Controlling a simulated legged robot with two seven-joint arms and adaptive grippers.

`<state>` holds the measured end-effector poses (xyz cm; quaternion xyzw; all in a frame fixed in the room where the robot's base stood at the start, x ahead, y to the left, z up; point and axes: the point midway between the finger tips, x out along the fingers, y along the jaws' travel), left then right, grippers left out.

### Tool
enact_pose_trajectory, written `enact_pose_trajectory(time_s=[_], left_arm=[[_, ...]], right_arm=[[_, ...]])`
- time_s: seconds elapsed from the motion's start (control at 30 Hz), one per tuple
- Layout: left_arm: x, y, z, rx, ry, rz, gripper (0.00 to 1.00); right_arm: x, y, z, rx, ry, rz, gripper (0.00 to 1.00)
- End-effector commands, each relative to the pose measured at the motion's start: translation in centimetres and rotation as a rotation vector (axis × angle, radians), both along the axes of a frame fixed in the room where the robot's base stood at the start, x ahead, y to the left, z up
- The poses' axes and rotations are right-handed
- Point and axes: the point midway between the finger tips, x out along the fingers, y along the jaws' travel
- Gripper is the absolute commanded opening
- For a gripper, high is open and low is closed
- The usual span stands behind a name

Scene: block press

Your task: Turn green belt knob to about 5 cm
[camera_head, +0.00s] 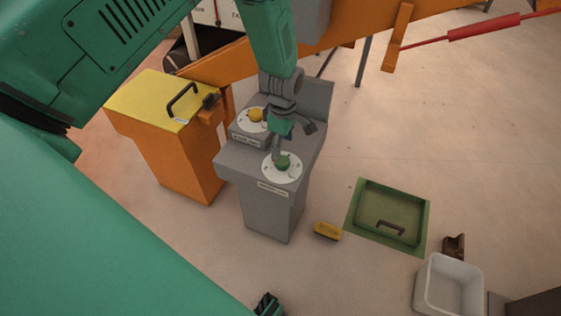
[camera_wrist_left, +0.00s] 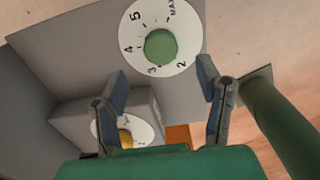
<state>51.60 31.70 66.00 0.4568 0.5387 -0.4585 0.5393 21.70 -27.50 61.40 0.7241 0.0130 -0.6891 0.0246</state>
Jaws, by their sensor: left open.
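The green belt knob (camera_head: 283,162) sits on a white dial on the lower front step of a grey pedestal (camera_head: 268,205). In the left wrist view the green knob (camera_wrist_left: 160,46) is round, and its dial (camera_wrist_left: 187,25) reads 2, 3, 4, 5 and MAX. A small red mark at the knob's edge lies close to the 3. My left gripper (camera_head: 292,138) is above the pedestal, just behind the knob. In the left wrist view the left gripper (camera_wrist_left: 162,76) is open and empty, its fingertips short of the knob on either side.
A yellow knob (camera_head: 256,115) on another dial sits higher on the pedestal. An orange cabinet with a yellow top (camera_head: 150,95) and black handle stands to the left. A yellow brush-like block (camera_head: 327,231), green floor tray (camera_head: 362,217) and white bin (camera_head: 422,290) are at right.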

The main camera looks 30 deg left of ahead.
Motion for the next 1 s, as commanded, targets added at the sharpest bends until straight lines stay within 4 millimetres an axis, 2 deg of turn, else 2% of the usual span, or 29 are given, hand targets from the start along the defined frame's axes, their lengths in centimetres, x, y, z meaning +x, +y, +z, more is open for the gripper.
enact_pose_trajectory(time_s=[0.03,0.1,0.33,0.5,0.77,0.9,1.0], left_arm=[[-0.1,-0.1,-1.4,0.000,0.003,-0.001,0.59],[-0.1,0.1,-2.9,-0.002,0.003,-0.001,0.59],[-0.1,0.9,-6.4,-0.013,0.001,0.000,0.59],[-0.1,0.8,-7.1,-0.013,0.001,-0.001,0.59],[0.0,0.1,-6.8,-0.002,0.000,-0.002,0.59],[0.0,0.2,-6.8,-0.004,-0.001,-0.002,0.10],[-0.1,0.3,-7.0,-0.009,0.000,-0.002,0.10]], right_arm=[[0.0,-0.1,-0.5,-0.001,0.000,-0.002,0.40],[0.0,-0.1,-0.8,-0.001,0.001,-0.002,0.40],[0.0,-0.1,-1.4,-0.001,0.001,-0.002,0.40],[0.0,0.0,-1.5,0.000,0.001,-0.001,0.40],[0.0,0.0,-1.5,0.000,0.000,-0.001,0.40],[0.0,-0.1,-1.5,-0.001,0.001,-0.002,0.40],[0.0,-0.1,-1.5,-0.001,0.001,-0.002,0.40]])
